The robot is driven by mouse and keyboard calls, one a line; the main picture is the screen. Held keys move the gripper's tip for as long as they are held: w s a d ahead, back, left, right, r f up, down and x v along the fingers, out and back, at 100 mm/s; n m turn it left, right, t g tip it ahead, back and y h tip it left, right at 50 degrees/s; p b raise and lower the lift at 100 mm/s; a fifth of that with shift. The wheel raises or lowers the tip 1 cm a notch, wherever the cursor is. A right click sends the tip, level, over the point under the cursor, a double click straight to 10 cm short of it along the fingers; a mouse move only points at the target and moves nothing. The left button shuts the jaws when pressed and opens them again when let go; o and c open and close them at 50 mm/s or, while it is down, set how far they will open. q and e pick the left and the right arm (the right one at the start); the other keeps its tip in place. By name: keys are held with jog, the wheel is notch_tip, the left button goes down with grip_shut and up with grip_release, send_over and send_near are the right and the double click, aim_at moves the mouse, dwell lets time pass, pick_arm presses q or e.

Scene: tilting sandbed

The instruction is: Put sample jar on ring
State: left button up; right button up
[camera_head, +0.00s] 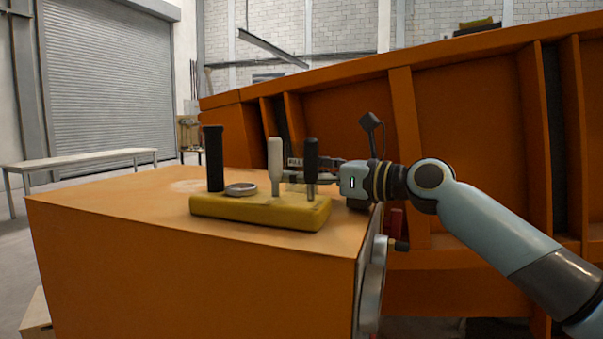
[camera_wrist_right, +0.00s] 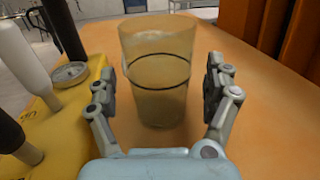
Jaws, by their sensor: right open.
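The sample jar (camera_wrist_right: 158,62) is a clear, yellowish tumbler with a dark line around it, upright on the orange top. In the head view it is hard to make out behind the handled tools. My right gripper (camera_head: 303,164) reaches in from the right behind those tools. In the right wrist view its open fingers (camera_wrist_right: 160,88) stand on either side of the jar, with gaps to both sides. The metal ring (camera_head: 241,189) lies on the yellow block (camera_head: 255,211); it also shows in the wrist view (camera_wrist_right: 70,74), left of the jar. My left gripper is not in view.
A white-handled tool (camera_head: 275,160) and a black-handled tool (camera_head: 311,160) stand upright on the block's right part, between ring and gripper. A tall black cylinder (camera_head: 214,158) stands beside the ring. The orange top (camera_head: 110,198) is clear at the left. A big orange wall (camera_head: 455,120) rises behind.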

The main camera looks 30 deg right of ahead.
jog(key=shift+x, duration=0.75)
jog(key=shift+s, duration=0.1)
jog(key=shift+c, duration=0.7)
jog(key=c, duration=1.2)
jog(key=shift+c, duration=0.2)
jog(key=shift+r, duration=0.1)
